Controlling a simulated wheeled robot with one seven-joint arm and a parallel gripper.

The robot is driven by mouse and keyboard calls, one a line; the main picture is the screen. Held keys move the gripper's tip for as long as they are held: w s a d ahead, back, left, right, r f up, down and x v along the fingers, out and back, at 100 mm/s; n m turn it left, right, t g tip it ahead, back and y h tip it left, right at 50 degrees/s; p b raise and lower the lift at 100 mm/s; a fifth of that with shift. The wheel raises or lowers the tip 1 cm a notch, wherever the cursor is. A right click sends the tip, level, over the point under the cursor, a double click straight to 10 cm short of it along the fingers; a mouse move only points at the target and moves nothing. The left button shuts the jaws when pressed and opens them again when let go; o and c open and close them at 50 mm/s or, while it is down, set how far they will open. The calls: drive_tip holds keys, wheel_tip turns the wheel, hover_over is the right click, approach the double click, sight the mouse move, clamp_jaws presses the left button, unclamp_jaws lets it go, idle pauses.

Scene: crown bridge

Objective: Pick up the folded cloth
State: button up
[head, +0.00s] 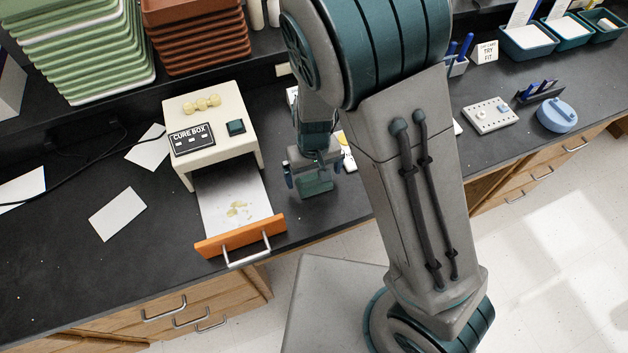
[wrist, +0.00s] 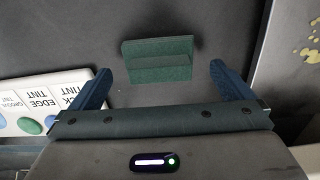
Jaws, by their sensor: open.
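The folded cloth (head: 317,187) is dark green and sits on the dark counter, to the right of the open drawer. In the wrist view the cloth (wrist: 158,69) shows a flat lower face and a raised upper flap. My gripper (head: 313,172) is over the cloth and points down at the counter. In the wrist view my gripper (wrist: 161,70) is open, with one blue finger on each side of the cloth and a gap to each. Nothing is held. How far the fingertips are above the counter is hard to tell.
The cure box (head: 213,130) stands left of the gripper, its orange-fronted drawer (head: 240,236) pulled out. A white tint palette (wrist: 50,100) lies close to the left finger in the wrist view. Stacked trays (head: 200,35) stand behind. Bare counter (head: 70,250) lies at left.

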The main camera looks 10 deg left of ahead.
drive_tip(key=shift+f, duration=1.45)
drive_tip(key=shift+c, duration=0.3)
drive_tip(key=c, duration=1)
drive_tip(key=shift+o, duration=0.2)
drive_tip(key=shift+r, duration=0.1)
drive_tip(key=shift+r, duration=0.45)
drive_tip(key=r, duration=0.2)
drive_tip(key=d+r, duration=0.1)
drive_tip(key=shift+r, duration=0.35)
drive_tip(key=s+d+r, duration=0.1)
drive_tip(key=d+r, duration=0.1)
drive_tip(key=d, duration=0.1)
drive_tip(key=s+d+r, duration=0.1)
drive_tip(key=d+r, duration=0.1)
drive_tip(key=d, duration=0.2)
drive_tip(key=s+d+r, duration=0.1)
drive_tip(key=d+r, duration=0.1)
drive_tip(key=d, duration=0.1)
drive_tip(key=shift+d+r, duration=0.15)
drive_tip(key=shift+d, duration=0.05)
